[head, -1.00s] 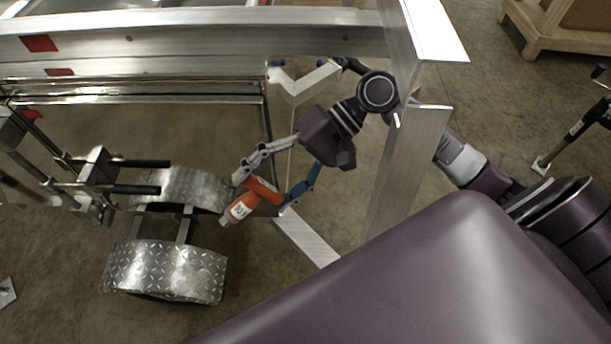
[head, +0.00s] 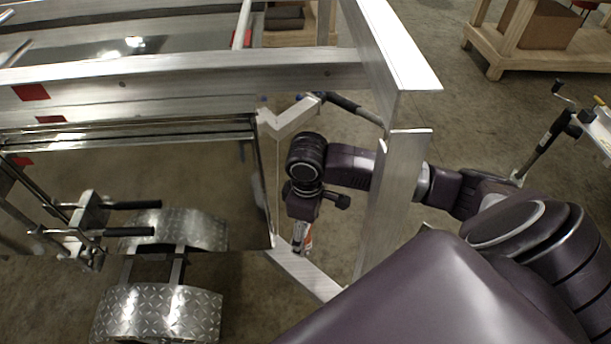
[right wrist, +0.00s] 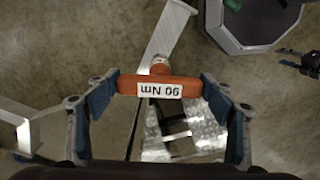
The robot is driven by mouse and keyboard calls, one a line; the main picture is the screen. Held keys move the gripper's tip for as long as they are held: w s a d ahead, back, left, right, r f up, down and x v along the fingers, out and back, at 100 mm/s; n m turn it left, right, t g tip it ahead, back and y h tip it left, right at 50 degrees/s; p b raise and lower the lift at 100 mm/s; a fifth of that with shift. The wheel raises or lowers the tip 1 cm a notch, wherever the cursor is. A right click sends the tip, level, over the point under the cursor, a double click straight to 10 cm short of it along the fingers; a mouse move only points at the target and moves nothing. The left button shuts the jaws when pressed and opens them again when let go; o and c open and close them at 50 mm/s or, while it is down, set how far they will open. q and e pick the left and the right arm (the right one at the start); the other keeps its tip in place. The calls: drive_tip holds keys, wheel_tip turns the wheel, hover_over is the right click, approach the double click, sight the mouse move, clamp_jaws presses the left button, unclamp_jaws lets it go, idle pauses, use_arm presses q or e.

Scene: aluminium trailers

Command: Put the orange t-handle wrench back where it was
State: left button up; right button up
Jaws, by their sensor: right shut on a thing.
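My right gripper (right wrist: 160,92) is shut on the ends of this crossbar. The wrench's shaft end points away from the camera, towards the floor side. In the head view, my right gripper (head: 302,228) hangs down beside the trailer frame, above the slanting aluminium bar, and only a small part of the wrench (head: 307,240) shows below it. My left gripper is not in view.
An aluminium trailer frame (head: 190,78) with an upright post (head: 398,185) stands close around my right arm. Diamond-plate fenders (head: 160,312) lie at lower left. A slanting bar (head: 305,272) runs under the gripper. A wooden pallet crate (head: 530,60) stands at the back right.

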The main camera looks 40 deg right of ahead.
wheel_tip(320, 180, down, 16)
drive_tip(key=b, duration=0.1)
drive_tip(key=o, duration=1.7)
drive_tip(key=shift+f, duration=0.15)
wheel_tip(320, 180, up, 12)
drive_tip(key=shift+r+p, duration=0.1)
drive_tip(key=shift+p, duration=0.35)
